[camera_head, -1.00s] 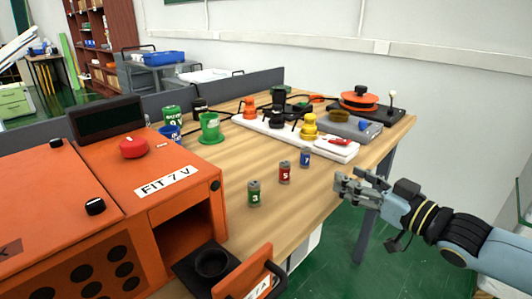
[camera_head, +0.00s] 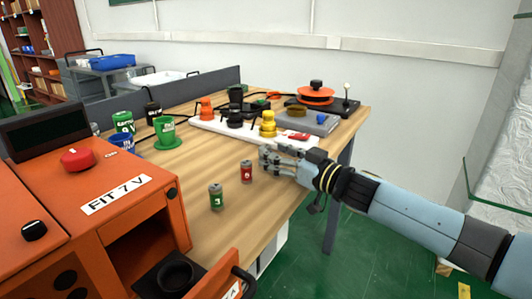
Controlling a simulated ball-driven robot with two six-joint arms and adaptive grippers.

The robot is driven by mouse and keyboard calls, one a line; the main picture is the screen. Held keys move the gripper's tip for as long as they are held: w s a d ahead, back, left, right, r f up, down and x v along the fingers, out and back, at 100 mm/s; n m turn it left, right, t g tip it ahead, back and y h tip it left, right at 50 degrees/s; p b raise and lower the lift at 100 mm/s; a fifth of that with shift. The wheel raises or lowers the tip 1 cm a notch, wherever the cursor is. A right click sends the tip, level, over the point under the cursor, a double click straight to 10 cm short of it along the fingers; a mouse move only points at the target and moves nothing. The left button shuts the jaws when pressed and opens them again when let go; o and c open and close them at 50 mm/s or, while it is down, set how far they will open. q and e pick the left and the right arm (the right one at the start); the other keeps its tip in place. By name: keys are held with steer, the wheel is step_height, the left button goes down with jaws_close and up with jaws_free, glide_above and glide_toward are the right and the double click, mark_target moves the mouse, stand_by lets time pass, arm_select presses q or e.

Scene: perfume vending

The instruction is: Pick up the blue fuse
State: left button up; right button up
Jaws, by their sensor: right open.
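My right gripper (camera_head: 272,159) is open over the wooden table, just right of the red fuse. The blue fuse is not clearly visible now; my right gripper covers the spot where it stood. The red fuse (camera_head: 246,172) stands upright on the table, close to the fingers. The green fuse (camera_head: 216,198) stands upright nearer to me and to the left. I cannot tell whether the fingers touch the blue fuse. My left gripper is out of view.
The orange machine (camera_head: 128,207) labelled FIT 7 V fills the left. A white strip with yellow (camera_head: 268,124), black and orange parts lies behind the gripper. A green cup (camera_head: 166,132) stands further left. The table (camera_head: 215,236) is bare around the fuses.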

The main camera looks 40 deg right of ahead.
steer(key=shift+w+a, duration=0.15)
steer(key=shift+w, duration=0.65)
jaws_close()
